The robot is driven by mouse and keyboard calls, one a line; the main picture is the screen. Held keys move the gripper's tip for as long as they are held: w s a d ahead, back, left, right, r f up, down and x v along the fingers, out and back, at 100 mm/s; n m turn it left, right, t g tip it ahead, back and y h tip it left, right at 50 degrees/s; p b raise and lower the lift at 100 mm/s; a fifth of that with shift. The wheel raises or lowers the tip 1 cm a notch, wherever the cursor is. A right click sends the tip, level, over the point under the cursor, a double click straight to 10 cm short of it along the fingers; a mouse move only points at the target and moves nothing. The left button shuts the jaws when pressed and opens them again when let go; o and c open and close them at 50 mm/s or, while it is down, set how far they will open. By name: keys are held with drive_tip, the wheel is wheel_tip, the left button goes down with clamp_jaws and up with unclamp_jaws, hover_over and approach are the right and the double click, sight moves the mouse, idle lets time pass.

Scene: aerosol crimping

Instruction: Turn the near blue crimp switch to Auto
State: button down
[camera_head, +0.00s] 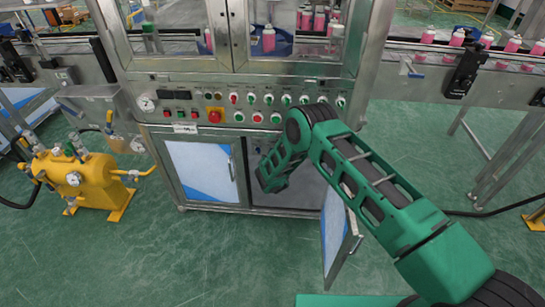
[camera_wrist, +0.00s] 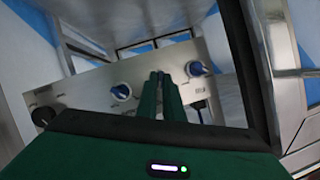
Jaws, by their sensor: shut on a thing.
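In the wrist view, two blue-and-white switches show on a pale metal panel (camera_wrist: 75,95) inside the cabinet. One blue switch (camera_wrist: 121,92) is left of my fingers and the other blue switch (camera_wrist: 196,69) is right of them. My gripper (camera_wrist: 160,75) has its two green fingers close together, pointing at the panel between these switches. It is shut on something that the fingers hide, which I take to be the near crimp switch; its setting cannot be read. In the head view my arm reaches into the open cabinet, and the fingers are out of sight.
A dark knob (camera_wrist: 43,116) sits at the panel's left end. The cabinet's open door (camera_head: 337,228) stands close beside my arm; the left door (camera_head: 203,170) is shut. A row of buttons with a red stop button (camera_head: 215,116) is above. A yellow pump unit (camera_head: 88,182) stands left.

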drive_tip(key=shift+a+f+n+h, duration=0.1)
drive_tip(key=shift+a+n+h, duration=0.15)
drive_tip(key=shift+n+h, duration=1.1)
drive_tip(key=shift+a+f+n+h, duration=0.1)
drive_tip(key=shift+a+n+h, duration=0.15)
drive_tip(key=shift+n+h, duration=1.1)
drive_tip(key=shift+a+n+h, duration=0.25)
drive_tip(key=shift+n+h, duration=0.35)
drive_tip(key=shift+n, duration=1.4)
drive_tip(key=c, duration=1.9)
unclamp_jaws()
drive_tip(key=shift+d, duration=0.1)
